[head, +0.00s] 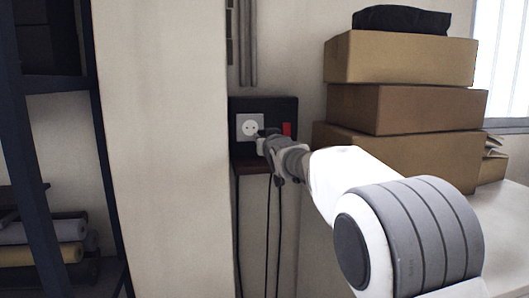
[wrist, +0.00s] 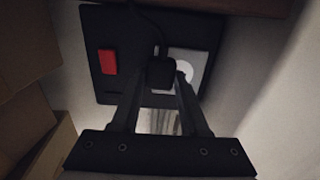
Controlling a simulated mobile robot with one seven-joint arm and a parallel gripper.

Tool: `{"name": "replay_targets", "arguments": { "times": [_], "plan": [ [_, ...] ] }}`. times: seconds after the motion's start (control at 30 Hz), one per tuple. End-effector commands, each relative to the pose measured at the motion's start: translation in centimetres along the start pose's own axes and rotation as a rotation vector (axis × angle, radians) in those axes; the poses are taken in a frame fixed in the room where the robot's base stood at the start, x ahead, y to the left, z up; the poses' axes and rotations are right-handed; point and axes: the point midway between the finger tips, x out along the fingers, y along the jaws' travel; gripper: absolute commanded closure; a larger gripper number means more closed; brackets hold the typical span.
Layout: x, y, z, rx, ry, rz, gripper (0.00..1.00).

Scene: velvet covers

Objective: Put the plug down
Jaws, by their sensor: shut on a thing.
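My gripper (head: 263,143) is in front of a black wall panel (head: 285,106). In the wrist view, my gripper (wrist: 160,78) is shut on a black plug (wrist: 160,73), with a finger on either side. A dark cord runs from the plug. The white socket (head: 249,127) on the panel shows its bare round face and holes in the head view, so the plug is not in it. In the wrist view the plug partly covers the socket plate (wrist: 193,68). The gap between plug and panel is hard to judge.
A brown wooden ledge (head: 250,167) lies just below the panel, with dark cords hanging past it. A red switch (head: 287,129) is right of the socket. Stacked cardboard boxes (head: 405,108) stand on a pale surface (head: 503,215) at right. A wall pillar (head: 163,150) and dark rack (head: 22,150) are at left.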

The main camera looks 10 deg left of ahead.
Motion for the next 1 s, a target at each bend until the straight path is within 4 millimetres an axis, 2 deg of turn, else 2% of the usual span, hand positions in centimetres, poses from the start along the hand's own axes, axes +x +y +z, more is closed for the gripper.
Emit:
{"name": "replay_targets", "arguments": {
  "times": [0.37,1.0],
  "plan": [
    [0.1,0.0,4.6,-0.001,-0.013,0.003,1.00],
    [0.2,0.4,6.4,-0.003,-0.023,0.009,1.00]
  ]
}}
